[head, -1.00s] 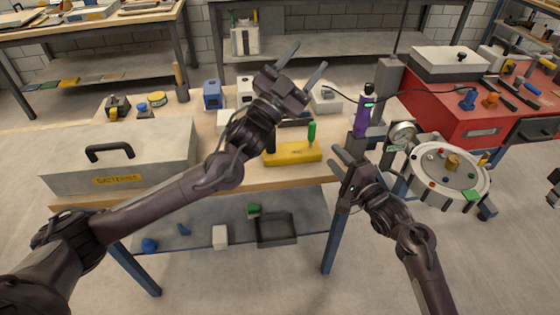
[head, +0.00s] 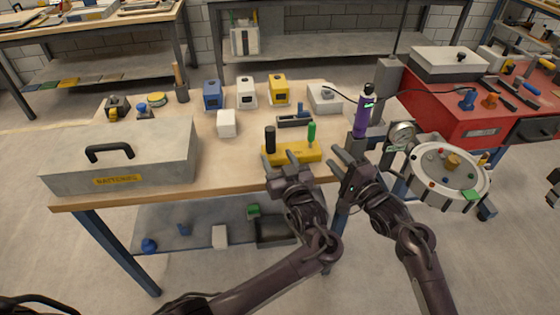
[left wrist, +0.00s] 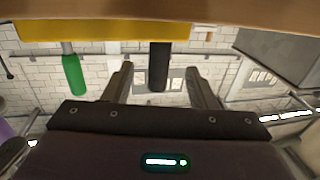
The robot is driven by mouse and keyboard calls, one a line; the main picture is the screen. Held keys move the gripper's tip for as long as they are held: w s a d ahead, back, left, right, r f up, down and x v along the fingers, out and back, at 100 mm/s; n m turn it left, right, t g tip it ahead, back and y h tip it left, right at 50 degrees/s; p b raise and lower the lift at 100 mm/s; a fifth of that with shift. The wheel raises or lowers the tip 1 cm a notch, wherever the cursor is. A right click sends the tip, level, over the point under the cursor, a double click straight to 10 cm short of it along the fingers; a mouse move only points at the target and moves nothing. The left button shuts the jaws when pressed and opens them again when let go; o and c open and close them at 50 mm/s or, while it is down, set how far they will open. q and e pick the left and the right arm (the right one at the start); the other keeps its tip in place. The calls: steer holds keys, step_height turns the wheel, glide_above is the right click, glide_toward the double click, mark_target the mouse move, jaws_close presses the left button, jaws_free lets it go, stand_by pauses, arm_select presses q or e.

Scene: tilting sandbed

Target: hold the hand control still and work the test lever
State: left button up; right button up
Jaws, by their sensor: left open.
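A yellow block (head: 312,154) lies near the table's front edge with a black upright handle (head: 270,139) and a green upright handle (head: 312,131). A purple hand-held unit (head: 361,118) with a cable stands upright at the table's right end. I cannot tell which part is the test lever. My left gripper (head: 290,158) is open and empty, just in front of the block. In the left wrist view, the black handle (left wrist: 159,66) appears between its fingers, and the green handle (left wrist: 73,74) lies left of them. My right gripper (head: 348,160) has its fingers apart, below the purple unit.
A grey batteries box (head: 70,177) fills the table's left front. Blue (head: 212,95), white (head: 246,92) and yellow (head: 278,89) boxes stand behind. A round tray (head: 425,180) and a red cabinet (head: 440,115) are at the right. The table's middle is partly clear.

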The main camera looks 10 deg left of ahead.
mark_target(272, 147)
arm_select(q)
steer(key=x, duration=0.7)
steer(key=shift+w+a, duration=0.1)
jaws_close()
arm_select(e)
steer(key=shift+c, duration=0.3)
steer(key=shift+w, duration=0.1)
steer(key=shift+c, duration=1.2)
arm_select(q)
steer(key=shift+r, duration=0.1)
arm_select(e)
steer(key=w+n+h, duration=0.1)
steer(key=w, duration=0.1)
steer(key=w+a+r+n+g+h, duration=0.1)
steer(key=w, duration=0.1)
steer(key=w+h, duration=0.1)
steer(key=w, duration=0.1)
steer(key=shift+w+a+r+n+g, duration=0.3)
steer(key=shift+w+n, duration=0.05)
steer(key=shift+n, duration=0.05)
jaws_close()
steer(key=s+a+r+n+g+h, duration=0.2)
steer(key=a+r+n+g+h, duration=0.3)
steer(key=r+n+g+h, duration=0.5)
steer(key=shift+f+n+t+y, duration=0.55)
steer(key=shift+f+n+t, duration=0.05)
steer(key=shift+f, duration=0.75)
steer(key=shift+f+n+t+y, duration=0.55)
steer(key=shift+f+n+t, duration=0.05)
steer(key=shift+f, duration=0.75)
